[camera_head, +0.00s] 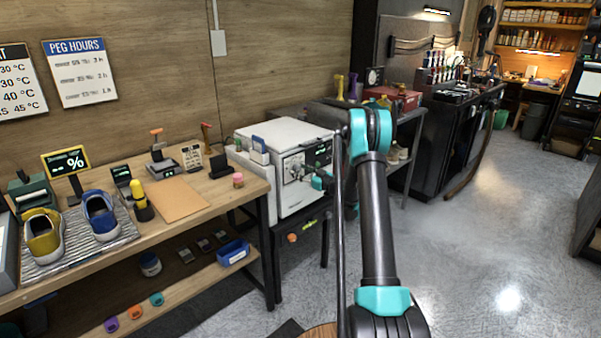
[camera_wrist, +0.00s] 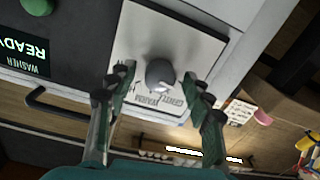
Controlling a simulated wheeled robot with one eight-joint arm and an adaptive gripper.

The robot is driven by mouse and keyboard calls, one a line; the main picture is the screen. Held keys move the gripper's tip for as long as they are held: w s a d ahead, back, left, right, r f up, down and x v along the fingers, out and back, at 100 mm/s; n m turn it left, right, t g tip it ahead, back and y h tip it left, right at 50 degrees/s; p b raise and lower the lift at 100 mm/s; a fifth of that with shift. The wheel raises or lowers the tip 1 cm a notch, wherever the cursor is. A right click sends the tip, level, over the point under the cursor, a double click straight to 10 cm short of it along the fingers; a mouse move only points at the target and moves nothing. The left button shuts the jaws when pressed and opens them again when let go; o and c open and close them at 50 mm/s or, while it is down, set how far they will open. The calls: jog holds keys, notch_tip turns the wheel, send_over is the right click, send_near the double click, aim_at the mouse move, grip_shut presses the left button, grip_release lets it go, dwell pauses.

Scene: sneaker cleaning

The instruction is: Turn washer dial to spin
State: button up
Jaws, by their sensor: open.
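The white washer (camera_head: 284,140) stands right of the workbench in the head view, its control panel facing my arm. In the wrist view, the grey round dial knob (camera_wrist: 160,74) sits on a white square plate (camera_wrist: 180,38) with lettering that includes "GENTLE" and "WARM". The washer display (camera_wrist: 24,52) reads "READY" and "WASHER", seen upside down. My gripper (camera_wrist: 157,84) is open, with one finger on each side of the knob in the picture. A gap shows between each fingertip and the knob. I cannot tell whether the tips reach past the knob's face.
A green button (camera_wrist: 38,5) and a dark handle (camera_wrist: 52,103) are near the display. The workbench (camera_head: 228,193) with shoes and tools is left of the washer. A dark cabinet (camera_head: 452,135) stands to the right. The floor (camera_head: 480,250) at right is clear.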

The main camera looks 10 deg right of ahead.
jog(key=shift+c, duration=0.6)
jog(key=c, duration=1)
jog(key=shift+c, duration=0.2)
